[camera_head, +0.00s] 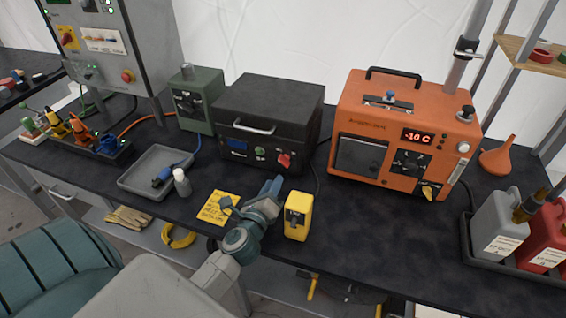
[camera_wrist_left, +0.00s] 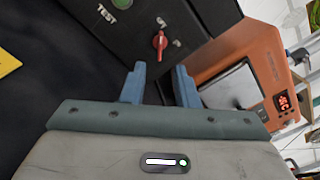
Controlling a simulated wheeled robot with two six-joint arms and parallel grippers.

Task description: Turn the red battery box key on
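The black battery box (camera_head: 266,120) stands at the middle back of the table. Its red key (camera_head: 284,159) is on the lower right of its front face. In the left wrist view the red key (camera_wrist_left: 160,41) hangs from the dark panel, beyond and between my fingertips, not touching them. My left gripper (camera_head: 273,188) is in front of the box, a little below the key. In the left wrist view the left gripper (camera_wrist_left: 158,72) has its two blue fingers apart with nothing between them. My right gripper is in neither view.
An orange heater-like unit (camera_head: 383,165) with a red display stands right of the box. A yellow box (camera_head: 298,216) stands close to my left gripper on its right. A grey tray (camera_head: 128,182) and a white bottle (camera_head: 182,183) are to the left.

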